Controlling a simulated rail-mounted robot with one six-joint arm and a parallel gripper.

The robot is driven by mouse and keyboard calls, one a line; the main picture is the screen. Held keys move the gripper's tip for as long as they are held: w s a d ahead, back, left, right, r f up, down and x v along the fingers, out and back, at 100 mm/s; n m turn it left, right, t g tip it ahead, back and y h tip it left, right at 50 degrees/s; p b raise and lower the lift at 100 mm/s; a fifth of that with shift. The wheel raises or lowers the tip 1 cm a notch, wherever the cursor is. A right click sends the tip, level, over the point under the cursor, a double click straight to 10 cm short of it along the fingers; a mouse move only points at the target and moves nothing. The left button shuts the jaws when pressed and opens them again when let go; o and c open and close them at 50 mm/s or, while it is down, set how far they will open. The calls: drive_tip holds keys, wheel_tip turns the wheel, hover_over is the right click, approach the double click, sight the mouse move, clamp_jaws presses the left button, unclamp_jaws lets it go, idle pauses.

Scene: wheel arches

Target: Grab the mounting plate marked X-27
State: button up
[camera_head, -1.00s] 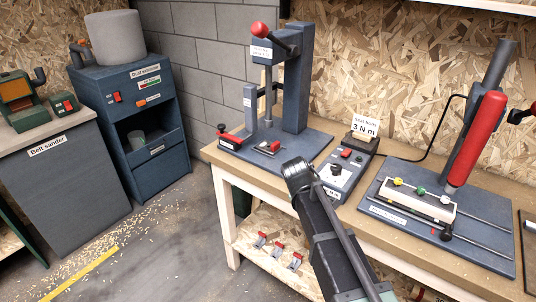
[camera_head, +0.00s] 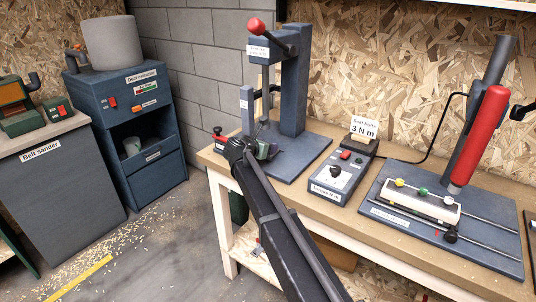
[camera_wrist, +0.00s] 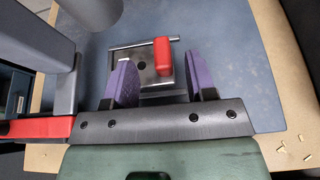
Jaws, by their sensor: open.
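In the wrist view, a small metal plate (camera_wrist: 146,75) with a dark round hole lies on the blue-grey press base, with a red block (camera_wrist: 163,57) on its right side. No X-27 mark is legible, so I cannot tell whether it is the mounting plate. My gripper (camera_wrist: 157,68) is open, its two purple fingers apart on either side of the plate and above the base. I cannot see contact with the plate. In the head view my gripper (camera_head: 262,150) is at the front of the press base (camera_head: 296,162) and hides the plate.
The press column (camera_head: 294,80) rises behind my gripper. A red clamp part (camera_wrist: 38,128) is close on the left in the wrist view. A control box (camera_head: 338,178) stands to the right, then a red-handled fixture (camera_head: 480,135).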

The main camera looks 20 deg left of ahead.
drive_tip(key=b+x, duration=0.2)
drive_tip(key=x, duration=0.3)
drive_tip(key=shift+w, duration=0.1)
drive_tip(key=shift+r, duration=0.1)
drive_tip(key=shift+c, duration=0.5)
clamp_jaws()
